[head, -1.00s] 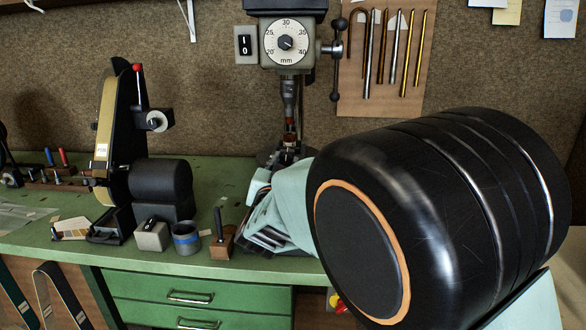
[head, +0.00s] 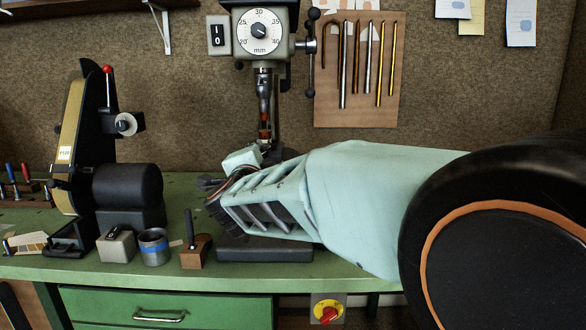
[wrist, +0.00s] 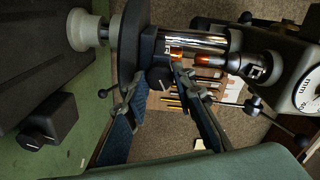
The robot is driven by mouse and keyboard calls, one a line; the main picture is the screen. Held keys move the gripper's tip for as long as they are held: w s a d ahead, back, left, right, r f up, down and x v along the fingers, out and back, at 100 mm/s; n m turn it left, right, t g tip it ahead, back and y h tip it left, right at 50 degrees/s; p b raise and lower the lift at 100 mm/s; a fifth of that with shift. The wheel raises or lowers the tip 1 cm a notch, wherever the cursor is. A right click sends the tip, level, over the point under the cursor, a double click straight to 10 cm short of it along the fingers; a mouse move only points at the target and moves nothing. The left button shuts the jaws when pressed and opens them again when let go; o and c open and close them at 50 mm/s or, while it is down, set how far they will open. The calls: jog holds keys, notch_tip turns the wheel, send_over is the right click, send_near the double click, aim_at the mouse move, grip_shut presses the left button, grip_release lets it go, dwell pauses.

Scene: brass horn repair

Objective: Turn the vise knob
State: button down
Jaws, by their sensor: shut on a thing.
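The small dark vise knob (wrist: 158,79) shows in the wrist view, between my fingertips beside the drill press table. My gripper (wrist: 160,86) is shut on it, with one dark finger on each side. In the head view my gripper (head: 222,192) reaches leftward in front of the drill press base, and its pale teal housing hides the vise and knob. The drill press (head: 263,85), with its round dial, stands behind the gripper. Its dark table (wrist: 131,48) is seen edge-on in the wrist view.
A belt grinder (head: 80,150) stands on the green bench (head: 190,273) at left. A grey switch box (head: 116,244), a blue-banded cup (head: 154,247) and a wooden block with a dark rod (head: 196,252) stand near the front edge. Rods hang on a board (head: 335,110) behind.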

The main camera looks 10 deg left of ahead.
jog(key=shift+m+y+b, duration=0.3)
jog(key=shift+m+b, duration=5.05)
jog(key=shift+m, duration=1.45)
jog(key=c, duration=1.6)
grip_release()
jog(key=shift+r, duration=0.1)
notch_tip(320, 180, up, 10)
jog(key=shift+d, duration=0.1)
